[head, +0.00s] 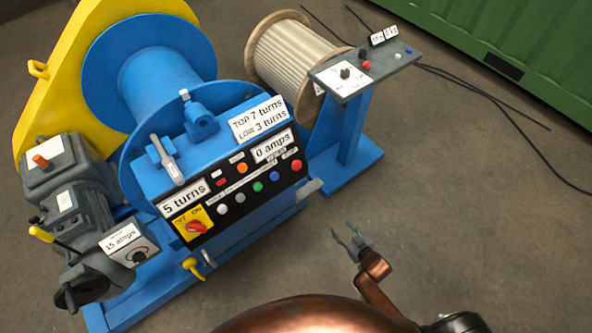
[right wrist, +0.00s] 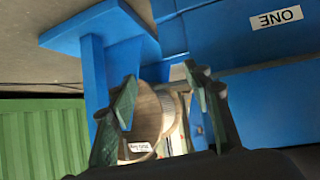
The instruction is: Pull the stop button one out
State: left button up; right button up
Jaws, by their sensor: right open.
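A red button (head: 296,165) sits at the right end of the black control panel (head: 245,186) on the blue winch; its label is too small to read. Another red button (head: 367,65) is on the grey pedestal panel; I cannot tell from labels which is stop button one. A "ONE" label (right wrist: 276,18) shows upside down on a blue surface in the right wrist view. My right gripper (head: 353,242) is open and empty, below and right of the black panel, apart from both red buttons. Its spread fingers also show in the right wrist view (right wrist: 160,85). My left gripper is out of view.
The blue pedestal (head: 348,125) stands right of the winch, beside a rope spool (head: 290,55). A red rotary switch (head: 196,227) and several coloured buttons share the black panel. A green container (head: 510,45) and black cables lie at the back right. Floor (head: 460,190) is clear to the right.

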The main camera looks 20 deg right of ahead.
jog(key=w+a+r+t+y+b, duration=0.1)
jog(key=w+a+r, duration=0.15)
jog(key=r, duration=0.25)
jog(key=w+a+r+n+t+b, duration=0.1)
jog(key=w+r, duration=0.2)
jog(key=r, duration=0.1)
jog(key=w+a+r+t+y+b, duration=0.1)
jog(key=w+a+r, duration=0.15)
jog(key=r, duration=0.25)
jog(key=n+t+y+b, duration=0.1)
jog(key=t+y+b, duration=0.2)
send_near(298, 167)
jog(key=w, duration=0.2)
jog(key=x, duration=0.2)
jog(key=b+x, duration=0.1)
jog(key=x, duration=0.1)
jog(key=b+x, duration=0.1)
jog(key=shift+w+a, duration=0.3)
jog(key=shift+a, duration=0.1)
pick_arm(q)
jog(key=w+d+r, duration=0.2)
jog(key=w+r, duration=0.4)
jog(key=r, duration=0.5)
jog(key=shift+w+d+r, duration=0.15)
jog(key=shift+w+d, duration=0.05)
pick_arm(e)
jog(key=shift+w+a+r, duration=0.15)
jog(key=shift+w, duration=0.3)
jog(key=shift+c, duration=0.4)
grip_shut()
